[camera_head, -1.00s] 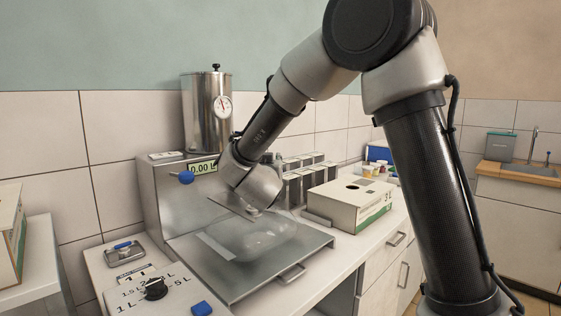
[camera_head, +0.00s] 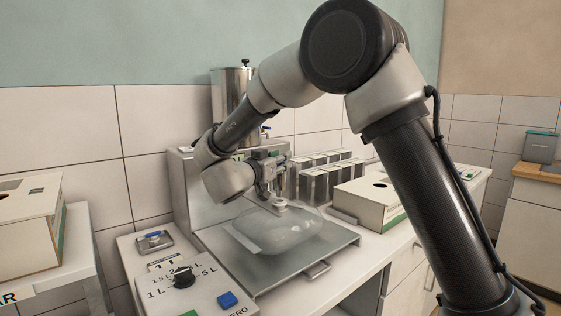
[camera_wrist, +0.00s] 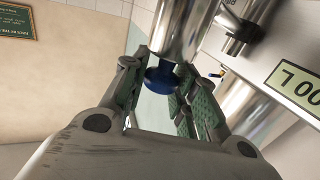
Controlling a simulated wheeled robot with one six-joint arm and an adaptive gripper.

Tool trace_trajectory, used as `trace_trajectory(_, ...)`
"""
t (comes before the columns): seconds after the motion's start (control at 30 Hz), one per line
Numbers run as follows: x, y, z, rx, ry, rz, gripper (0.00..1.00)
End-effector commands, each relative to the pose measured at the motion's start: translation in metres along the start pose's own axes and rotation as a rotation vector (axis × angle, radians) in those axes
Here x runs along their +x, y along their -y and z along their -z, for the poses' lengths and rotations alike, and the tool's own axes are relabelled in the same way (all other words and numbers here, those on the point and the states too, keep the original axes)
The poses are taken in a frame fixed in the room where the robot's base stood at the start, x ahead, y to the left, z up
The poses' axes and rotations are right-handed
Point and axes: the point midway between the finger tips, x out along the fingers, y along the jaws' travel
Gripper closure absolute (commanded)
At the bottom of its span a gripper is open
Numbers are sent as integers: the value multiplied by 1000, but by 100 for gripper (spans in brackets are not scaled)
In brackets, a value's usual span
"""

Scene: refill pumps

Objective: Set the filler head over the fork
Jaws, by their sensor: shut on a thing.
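My gripper (camera_head: 270,172) is above the steel tray of the filling machine, its fingers partly hidden by my wrist in the head view. In the wrist view my gripper (camera_wrist: 165,95) has its fingers on either side of the filler head, a shiny metal cylinder (camera_wrist: 182,30) with a blue part (camera_wrist: 160,78) between the fingertips. In the head view a clear bag (camera_head: 275,236) lies on the tray, its pale spout (camera_head: 281,206) standing up just below my gripper. The fork is mostly hidden by my wrist; I cannot tell whether the head is lined up over it.
The tray (camera_head: 290,275) has a front handle. A control box with a dial (camera_head: 183,277) stands at its left front. Several grey upright boxes (camera_head: 315,182) and a white carton (camera_head: 372,203) stand to the right. A steel tank (camera_head: 228,100) is behind my arm.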

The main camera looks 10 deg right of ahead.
Motion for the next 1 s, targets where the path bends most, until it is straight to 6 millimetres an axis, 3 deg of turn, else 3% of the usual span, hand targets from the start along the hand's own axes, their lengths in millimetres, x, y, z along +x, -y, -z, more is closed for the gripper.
trace_trajectory(0.13,-1,3,3,5,-4,8,100)
trace_trajectory(0.17,-1,3,3,5,-4,8,68)
trace_trajectory(0.27,-1,3,3,5,-4,8,52)
trace_trajectory(0.67,-8,2,1,3,-1,7,52)
trace_trajectory(1.0,-78,2,1,3,-1,10,52)
